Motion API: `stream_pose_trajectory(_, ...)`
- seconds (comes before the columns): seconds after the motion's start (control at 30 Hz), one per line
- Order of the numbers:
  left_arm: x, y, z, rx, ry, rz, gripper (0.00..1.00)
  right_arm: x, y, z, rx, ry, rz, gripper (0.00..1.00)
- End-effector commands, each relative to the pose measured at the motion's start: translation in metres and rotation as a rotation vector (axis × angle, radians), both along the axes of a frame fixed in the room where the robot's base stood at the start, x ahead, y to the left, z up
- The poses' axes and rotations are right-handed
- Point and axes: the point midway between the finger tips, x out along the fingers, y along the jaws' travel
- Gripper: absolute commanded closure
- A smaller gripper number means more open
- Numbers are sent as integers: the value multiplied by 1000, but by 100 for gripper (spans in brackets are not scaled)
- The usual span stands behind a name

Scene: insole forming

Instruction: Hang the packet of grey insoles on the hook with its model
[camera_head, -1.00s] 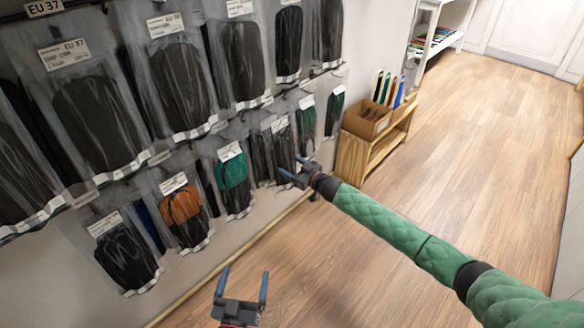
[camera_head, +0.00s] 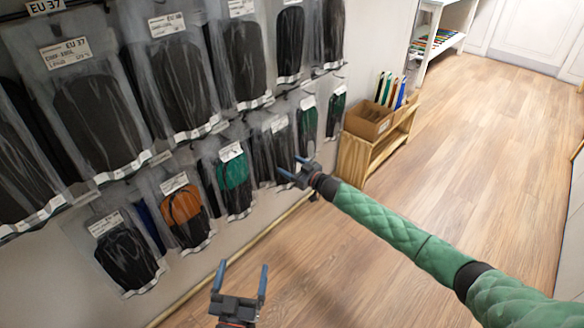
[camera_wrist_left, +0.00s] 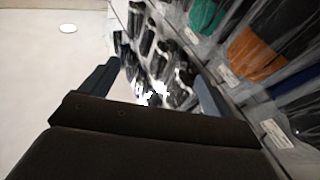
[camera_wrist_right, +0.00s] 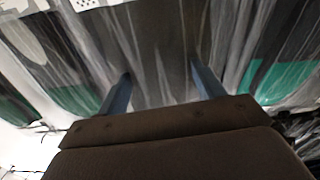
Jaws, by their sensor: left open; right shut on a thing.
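My right gripper (camera_head: 291,167) is at the lower row of the wall display, in front of dark grey insole packets (camera_head: 272,148). In the right wrist view, a grey packet in clear film (camera_wrist_right: 160,45) lies between the fingers of this gripper (camera_wrist_right: 160,88), which is shut on it. The hook is hidden, so I cannot tell whether the packet touches it. My left gripper (camera_head: 241,280) is open and empty, low in front of the display. Its spread fingers also show in the left wrist view (camera_wrist_left: 155,82).
Larger black packets (camera_head: 180,85) fill the upper row. A wooden shelf with a box (camera_head: 368,122) stands right. The floor is clear.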

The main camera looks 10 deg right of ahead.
Motion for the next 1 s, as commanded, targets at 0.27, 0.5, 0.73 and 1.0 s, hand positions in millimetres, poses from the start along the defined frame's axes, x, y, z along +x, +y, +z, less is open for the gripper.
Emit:
stream_pose_trajectory(0.27, 0, 1, 17, -11, -45, 4, 12, 1, 1, 0, 0, 0, 0, 57)
stream_pose_trajectory(0.5, -1, 1, 22, -17, -70, 5, 12, 2, 2, 0, 0, 0, 0, 57)
stream_pose_trajectory(0.73, -1, 2, 29, -22, -93, 6, 12, 3, 3, 0, 0, 0, 0, 57)
stream_pose_trajectory(1.0, -3, 3, 44, -31, -134, 8, 12, 4, 4, 0, 0, 0, 0, 57)
